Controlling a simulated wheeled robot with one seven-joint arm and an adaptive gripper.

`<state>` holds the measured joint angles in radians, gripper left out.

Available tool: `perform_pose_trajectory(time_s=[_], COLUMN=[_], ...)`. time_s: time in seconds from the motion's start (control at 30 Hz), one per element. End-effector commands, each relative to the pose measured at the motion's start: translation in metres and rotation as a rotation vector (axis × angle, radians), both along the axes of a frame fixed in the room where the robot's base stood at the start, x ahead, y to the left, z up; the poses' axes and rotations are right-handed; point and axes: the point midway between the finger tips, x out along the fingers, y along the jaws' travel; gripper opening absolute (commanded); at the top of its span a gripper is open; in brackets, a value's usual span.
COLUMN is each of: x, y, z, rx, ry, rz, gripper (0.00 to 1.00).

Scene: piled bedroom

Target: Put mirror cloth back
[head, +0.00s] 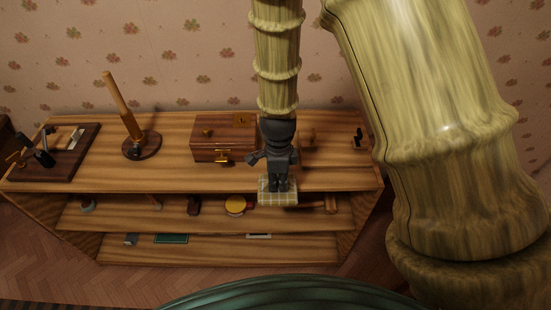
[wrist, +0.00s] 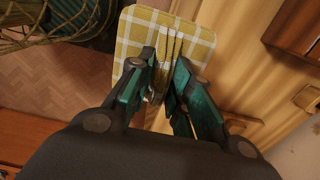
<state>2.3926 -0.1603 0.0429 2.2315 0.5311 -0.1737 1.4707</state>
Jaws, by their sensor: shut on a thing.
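The mirror cloth, a yellow and white checked cloth (head: 263,196), shows below my gripper (head: 279,182) in the head view. It also shows at the top of the wrist view (wrist: 135,42), with folds pinched between the fingers of my gripper (wrist: 164,82). My gripper is shut on the cloth. In the head view the cloth overlaps the front edge of the wooden shelf unit's top (head: 85,190); I cannot tell its exact height above the wood. Part of the cloth is hidden behind the fingers.
A wooden box (head: 222,150) with a brass latch stands left of my gripper. A post on a round base (head: 141,146) and a dark tray (head: 60,165) stand further left. Lower shelves hold a round yellow-lidded item (head: 235,205) and a green item (head: 171,239).

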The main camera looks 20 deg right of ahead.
Motion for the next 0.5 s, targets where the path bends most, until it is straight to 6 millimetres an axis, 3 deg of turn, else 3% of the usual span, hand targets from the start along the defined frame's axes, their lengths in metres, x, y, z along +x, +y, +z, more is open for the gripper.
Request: perform_pose_trajectory(time_s=[0.5], x=[0.097], y=[-0.025], z=[-0.007], rx=[0.000], ry=[0.000], rz=[0.003], gripper=[0.00])
